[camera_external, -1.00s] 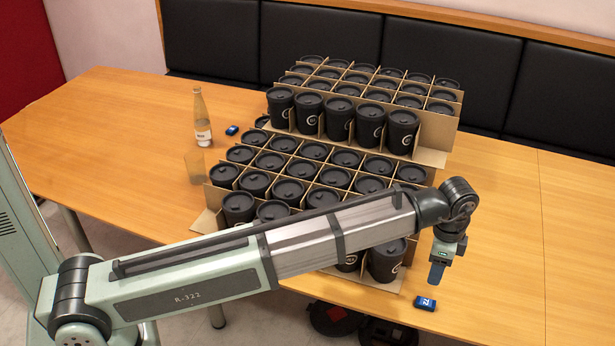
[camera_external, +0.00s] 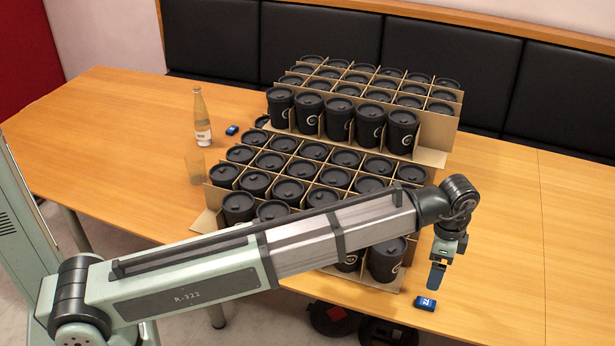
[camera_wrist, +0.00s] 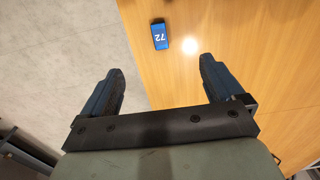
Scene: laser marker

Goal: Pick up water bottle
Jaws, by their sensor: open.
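A clear glass water bottle (camera_external: 202,118) with a white label stands upright on the wooden table at the left, in the external view. My gripper (camera_external: 437,275) is at the right front of the table, far from the bottle, pointing down. In the wrist view my gripper (camera_wrist: 165,85) is open, its two blue fingers wide apart with nothing between them. The bottle is not in the wrist view.
Cardboard dividers with many black lidded cups (camera_external: 340,118) fill the table's middle, between gripper and bottle. A drinking glass (camera_external: 194,167) and a blue device (camera_external: 232,130) are near the bottle. Another blue device marked 72 (camera_external: 425,304) lies below my gripper; the wrist view shows it (camera_wrist: 160,36).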

